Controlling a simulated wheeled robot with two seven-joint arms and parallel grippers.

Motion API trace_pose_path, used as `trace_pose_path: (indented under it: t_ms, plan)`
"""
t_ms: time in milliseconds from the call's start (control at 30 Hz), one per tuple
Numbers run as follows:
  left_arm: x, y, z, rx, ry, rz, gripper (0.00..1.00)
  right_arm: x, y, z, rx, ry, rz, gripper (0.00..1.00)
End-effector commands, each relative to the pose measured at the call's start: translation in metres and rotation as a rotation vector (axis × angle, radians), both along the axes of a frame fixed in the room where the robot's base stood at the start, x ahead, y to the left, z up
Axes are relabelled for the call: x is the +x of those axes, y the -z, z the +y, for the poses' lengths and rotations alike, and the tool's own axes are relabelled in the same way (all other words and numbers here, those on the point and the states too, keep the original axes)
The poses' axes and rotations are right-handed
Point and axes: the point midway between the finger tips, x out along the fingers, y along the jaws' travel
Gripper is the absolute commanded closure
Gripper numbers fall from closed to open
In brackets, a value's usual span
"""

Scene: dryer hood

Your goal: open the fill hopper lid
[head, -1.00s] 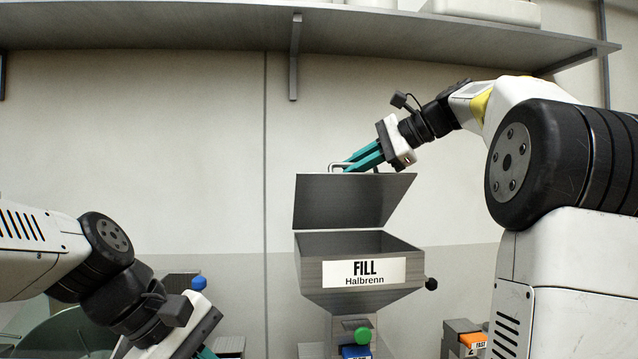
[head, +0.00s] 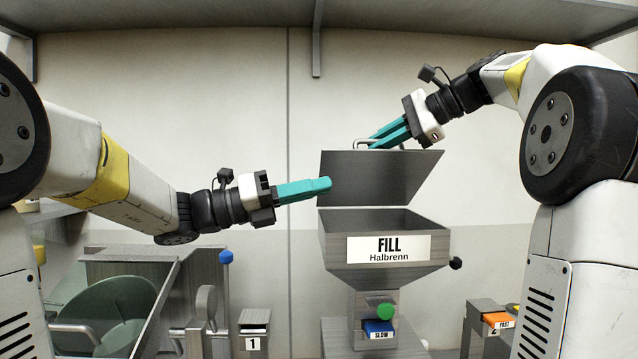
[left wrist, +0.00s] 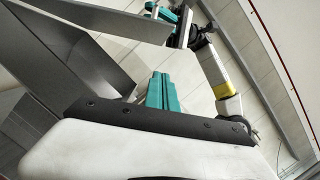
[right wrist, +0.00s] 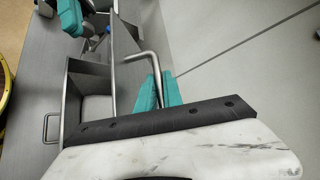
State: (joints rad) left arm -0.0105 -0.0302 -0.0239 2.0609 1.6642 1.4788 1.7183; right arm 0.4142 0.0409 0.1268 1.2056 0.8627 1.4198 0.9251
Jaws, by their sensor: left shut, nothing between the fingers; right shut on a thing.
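The fill hopper (head: 336,250), a grey metal box labelled "FILL Halbrenn", stands in the middle of the head view. Its lid (head: 385,178) is raised and tilted up at the back, with the box mouth exposed below it. My right gripper (head: 374,141) is shut on the lid handle (head: 362,143) at the lid's upper edge. The bent handle bar (right wrist: 143,56) also shows between its fingers in the right wrist view. My left gripper (head: 326,184) is shut and empty, at the lid's left edge; whether it touches the lid I cannot tell.
A blue "SLOW" tag (head: 378,328) and a green knob (head: 385,311) sit below the hopper. A black knob (head: 455,263) is at its right. A grey machine with a green drum (head: 115,305) stands lower left. A shelf (head: 420,18) runs overhead.

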Motion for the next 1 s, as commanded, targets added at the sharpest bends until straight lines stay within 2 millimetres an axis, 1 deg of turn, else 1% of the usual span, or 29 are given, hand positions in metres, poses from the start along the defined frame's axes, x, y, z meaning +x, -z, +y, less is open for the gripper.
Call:
trace_pose_path:
  t_ms: [33, 200, 300, 367, 400, 500, 633, 767, 1000]
  plan:
    - [0.001, -0.002, -0.011, 0.001, 0.004, -0.002, 1.00, 0.000, 0.001, 0.000, 0.000, 0.000, 0.001, 1.00]
    - [0.005, -0.009, -0.048, 0.002, 0.004, -0.002, 1.00, 0.000, 0.001, 0.000, 0.000, 0.000, 0.001, 1.00]
    - [0.009, -0.013, -0.068, 0.002, 0.004, -0.001, 1.00, 0.000, 0.001, 0.000, 0.000, 0.000, 0.001, 1.00]
    - [0.011, -0.017, -0.076, 0.002, 0.001, -0.002, 1.00, 0.000, 0.001, 0.000, 0.000, 0.000, 0.001, 1.00]
    - [0.017, -0.024, -0.073, 0.001, -0.004, -0.006, 1.00, 0.000, 0.001, 0.000, 0.000, 0.000, 0.001, 1.00]
    - [0.025, -0.035, -0.073, 0.003, -0.002, -0.004, 1.00, 0.000, 0.001, 0.000, 0.000, 0.000, 0.001, 1.00]
    - [0.031, -0.044, -0.073, 0.003, -0.001, -0.003, 1.00, 0.000, 0.001, 0.000, 0.000, 0.000, 0.001, 1.00]
    - [0.033, -0.047, -0.073, 0.003, -0.001, -0.002, 1.00, 0.001, 0.001, 0.000, 0.000, 0.000, 0.001, 1.00]
    - [0.033, -0.047, -0.073, 0.003, -0.001, -0.002, 1.00, 0.001, 0.001, 0.000, 0.000, 0.000, 0.001, 1.00]
